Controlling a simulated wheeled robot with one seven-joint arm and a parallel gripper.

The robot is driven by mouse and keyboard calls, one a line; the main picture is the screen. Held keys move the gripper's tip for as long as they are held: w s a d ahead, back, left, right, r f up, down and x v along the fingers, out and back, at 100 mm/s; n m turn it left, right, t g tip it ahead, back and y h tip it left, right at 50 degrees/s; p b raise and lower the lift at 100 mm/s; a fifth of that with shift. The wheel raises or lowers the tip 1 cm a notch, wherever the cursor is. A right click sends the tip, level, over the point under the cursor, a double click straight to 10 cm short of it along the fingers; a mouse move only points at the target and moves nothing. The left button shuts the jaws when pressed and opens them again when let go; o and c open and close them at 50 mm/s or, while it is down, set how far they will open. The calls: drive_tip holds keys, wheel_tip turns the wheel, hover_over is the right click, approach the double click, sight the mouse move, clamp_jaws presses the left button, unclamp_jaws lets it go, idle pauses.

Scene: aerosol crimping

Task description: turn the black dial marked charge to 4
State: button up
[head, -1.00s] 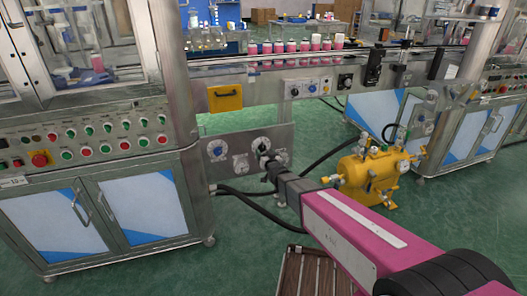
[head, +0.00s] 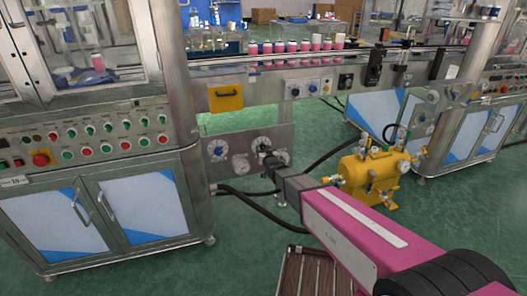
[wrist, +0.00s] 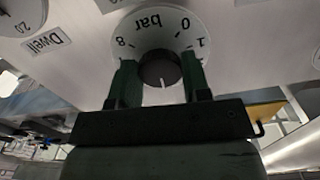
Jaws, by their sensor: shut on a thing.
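In the wrist view the black dial knob (wrist: 160,70) sits on a round white scale plate (wrist: 158,25) marked "bar", with 0, 1 and 8 readable upside down. A white mark on the knob points toward the bottom of the picture, away from "bar". The numbers on that side are hidden behind my gripper. My gripper (wrist: 160,78) is shut on the knob, one finger on each side. In the head view my gripper (head: 268,160) reaches a dial (head: 262,144) on the metal panel and covers part of it. Its name label is not readable.
A dial labelled "Dwell" (wrist: 45,40) is at the upper left of the wrist view. Other dials (head: 217,149) share the panel (head: 228,135). A yellow tank (head: 372,172) stands right of my arm, and black hoses (head: 250,203) run below the panel.

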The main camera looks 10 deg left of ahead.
drive_tip(key=shift+n, duration=0.6)
drive_tip(key=o, duration=0.9)
drive_tip(key=shift+s, duration=0.1)
drive_tip(key=v, duration=1)
drive_tip(key=shift+s+d, duration=0.25)
